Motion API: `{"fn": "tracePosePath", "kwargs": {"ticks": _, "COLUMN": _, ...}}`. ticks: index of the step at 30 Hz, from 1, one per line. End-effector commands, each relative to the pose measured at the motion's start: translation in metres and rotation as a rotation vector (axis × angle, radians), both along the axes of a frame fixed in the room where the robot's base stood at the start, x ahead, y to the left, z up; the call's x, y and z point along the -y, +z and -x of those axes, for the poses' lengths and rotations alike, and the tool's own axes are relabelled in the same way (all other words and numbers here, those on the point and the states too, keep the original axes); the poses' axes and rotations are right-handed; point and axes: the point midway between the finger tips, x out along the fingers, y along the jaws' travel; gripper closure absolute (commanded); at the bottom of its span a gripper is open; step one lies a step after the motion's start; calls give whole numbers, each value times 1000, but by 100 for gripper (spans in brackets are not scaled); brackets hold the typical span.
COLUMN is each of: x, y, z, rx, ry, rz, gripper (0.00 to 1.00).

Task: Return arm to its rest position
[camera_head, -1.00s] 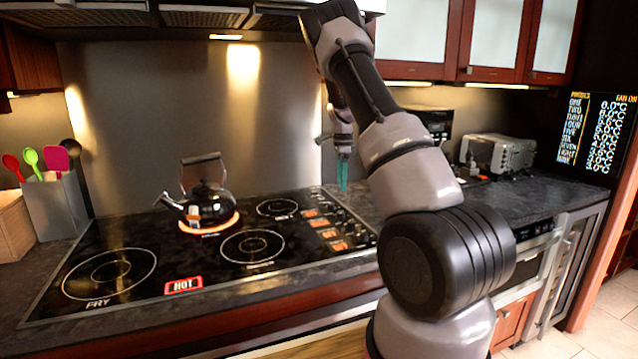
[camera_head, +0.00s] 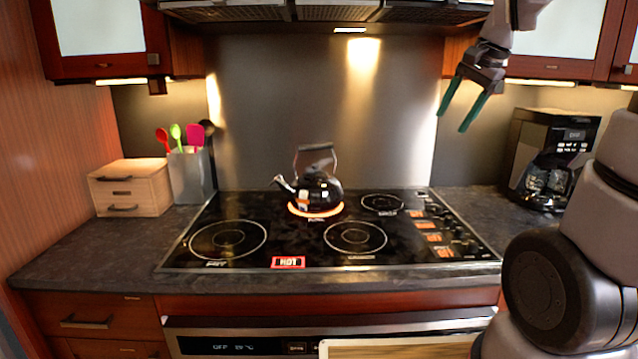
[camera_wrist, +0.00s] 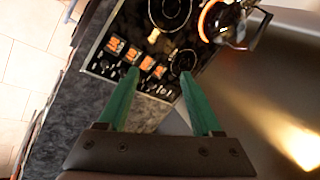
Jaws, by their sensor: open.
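My gripper (camera_head: 457,106) hangs in the air at the upper right of the head view, in front of the back wall and above the right side of the stove. Its two green fingers are apart with nothing between them. In the wrist view the open fingers (camera_wrist: 165,103) point over the stove's control strip and the dark counter. My arm comes down the right side of the head view, partly cut off by the frame edge.
A black kettle (camera_head: 316,188) stands on a glowing burner of the black cooktop (camera_head: 290,238). A coffee maker (camera_head: 550,160) is at right; a wooden box (camera_head: 130,187) and utensil holder (camera_head: 192,176) are at left. Cabinets and a range hood (camera_head: 325,12) hang above.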

Motion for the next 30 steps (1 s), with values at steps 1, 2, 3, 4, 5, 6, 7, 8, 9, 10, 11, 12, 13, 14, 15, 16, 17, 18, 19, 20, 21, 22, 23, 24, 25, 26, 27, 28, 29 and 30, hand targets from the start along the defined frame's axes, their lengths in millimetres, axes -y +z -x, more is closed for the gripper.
{"fn": "tracePosePath", "kwargs": {"ticks": 1, "x": -8, "y": 10, "z": 21, "rx": 45, "ry": 55, "rz": 21, "gripper": 34}}
{"fn": "tracePosePath", "kwargs": {"ticks": 2, "x": -13, "y": 13, "z": 33, "rx": 69, "ry": 89, "rz": 38, "gripper": 34}}
{"fn": "tracePosePath", "kwargs": {"ticks": 3, "x": -18, "y": 16, "z": 49, "rx": 100, "ry": 136, "rz": 61, "gripper": 34}}
{"fn": "tracePosePath", "kwargs": {"ticks": 4, "x": -22, "y": 18, "z": 60, "rx": 123, "ry": 170, "rz": 81, "gripper": 34}}
{"fn": "tracePosePath", "kwargs": {"ticks": 5, "x": -26, "y": 20, "z": 71, "rx": 147, "ry": 202, "rz": 101, "gripper": 34}}
{"fn": "tracePosePath", "kwargs": {"ticks": 6, "x": -31, "y": 21, "z": 86, "rx": 177, "ry": 245, "rz": 128, "gripper": 34}}
{"fn": "tracePosePath", "kwargs": {"ticks": 7, "x": -35, "y": 21, "z": 96, "rx": 197, "ry": 274, "rz": 148, "gripper": 34}}
{"fn": "tracePosePath", "kwargs": {"ticks": 8, "x": -38, "y": 21, "z": 105, "rx": 217, "ry": 302, "rz": 169, "gripper": 34}}
{"fn": "tracePosePath", "kwargs": {"ticks": 9, "x": -41, "y": 20, "z": 117, "rx": 241, "ry": 337, "rz": 197, "gripper": 34}}
{"fn": "tracePosePath", "kwargs": {"ticks": 10, "x": -43, "y": 19, "z": 124, "rx": 256, "ry": 359, "rz": 215, "gripper": 34}}
{"fn": "tracePosePath", "kwargs": {"ticks": 11, "x": -45, "y": 18, "z": 131, "rx": 271, "ry": 380, "rz": 234, "gripper": 34}}
{"fn": "tracePosePath", "kwargs": {"ticks": 12, "x": -47, "y": 17, "z": 139, "rx": 286, "ry": 405, "rz": 256, "gripper": 34}}
{"fn": "tracePosePath", "kwargs": {"ticks": 13, "x": -48, "y": 16, "z": 143, "rx": 298, "ry": 419, "rz": 269, "gripper": 34}}
{"fn": "tracePosePath", "kwargs": {"ticks": 14, "x": -49, "y": 15, "z": 148, "rx": 305, "ry": 431, "rz": 281, "gripper": 34}}
{"fn": "tracePosePath", "kwargs": {"ticks": 15, "x": -50, "y": 13, "z": 152, "rx": 314, "ry": 446, "rz": 294, "gripper": 34}}
{"fn": "tracePosePath", "kwargs": {"ticks": 16, "x": -51, "y": 13, "z": 154, "rx": 319, "ry": 453, "rz": 302, "gripper": 34}}
{"fn": "tracePosePath", "kwargs": {"ticks": 17, "x": -51, "y": 12, "z": 156, "rx": 323, "ry": 459, "rz": 308, "gripper": 34}}
{"fn": "tracePosePath", "kwargs": {"ticks": 18, "x": -52, "y": 12, "z": 157, "rx": 325, "ry": 464, "rz": 313, "gripper": 34}}
{"fn": "tracePosePath", "kwargs": {"ticks": 19, "x": -52, "y": 11, "z": 158, "rx": 326, "ry": 466, "rz": 315, "gripper": 34}}
{"fn": "tracePosePath", "kwargs": {"ticks": 20, "x": -52, "y": 11, "z": 158, "rx": 327, "ry": 467, "rz": 317, "gripper": 34}}
{"fn": "tracePosePath", "kwargs": {"ticks": 21, "x": -52, "y": 11, "z": 158, "rx": 327, "ry": 468, "rz": 317, "gripper": 34}}
{"fn": "tracePosePath", "kwargs": {"ticks": 22, "x": -52, "y": 11, "z": 158, "rx": 327, "ry": 468, "rz": 316, "gripper": 34}}
{"fn": "tracePosePath", "kwargs": {"ticks": 23, "x": -52, "y": 11, "z": 158, "rx": 327, "ry": 468, "rz": 316, "gripper": 34}}
{"fn": "tracePosePath", "kwargs": {"ticks": 24, "x": -52, "y": 11, "z": 158, "rx": 326, "ry": 467, "rz": 315, "gripper": 34}}
{"fn": "tracePosePath", "kwargs": {"ticks": 25, "x": -52, "y": 11, "z": 158, "rx": 326, "ry": 467, "rz": 315, "gripper": 34}}
{"fn": "tracePosePath", "kwargs": {"ticks": 26, "x": -52, "y": 11, "z": 158, "rx": 326, "ry": 467, "rz": 315, "gripper": 34}}
{"fn": "tracePosePath", "kwargs": {"ticks": 27, "x": -52, "y": 11, "z": 158, "rx": 326, "ry": 467, "rz": 315, "gripper": 34}}
{"fn": "tracePosePath", "kwargs": {"ticks": 28, "x": -52, "y": 11, "z": 158, "rx": 326, "ry": 466, "rz": 315, "gripper": 34}}
{"fn": "tracePosePath", "kwargs": {"ticks": 29, "x": -52, "y": 12, "z": 158, "rx": 326, "ry": 466, "rz": 315, "gripper": 34}}
{"fn": "tracePosePath", "kwargs": {"ticks": 30, "x": -52, "y": 12, "z": 158, "rx": 326, "ry": 466, "rz": 315, "gripper": 34}}
